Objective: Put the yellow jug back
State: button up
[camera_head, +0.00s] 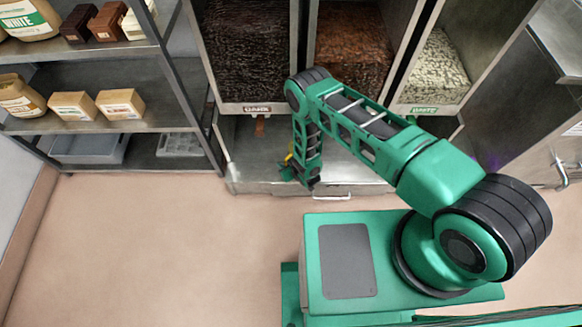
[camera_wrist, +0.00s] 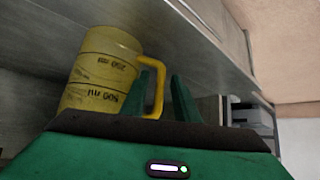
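The yellow jug (camera_wrist: 97,75) is translucent, with dark measuring marks that read upside down in the wrist view. Its yellow handle (camera_wrist: 157,88) reaches toward my gripper (camera_wrist: 168,90). The two green fingers stand apart, one on each side of the handle's outer part. A gap shows between the handle and the right finger. In the head view my gripper (camera_head: 299,178) points down at the front of the steel unit under the bins. Only a small bit of yellow shows beside it; my arm hides the rest of the jug there.
Bins of dark (camera_head: 248,50), brown (camera_head: 350,50) and white (camera_head: 436,68) pieces stand above the steel ledge (camera_head: 250,165). A shelf rack (camera_head: 100,128) at left holds bottles, boxes and a grey tray (camera_head: 90,148). The floor (camera_head: 150,240) at front left is clear.

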jog(key=v, duration=1)
jog(key=shift+f, duration=0.15)
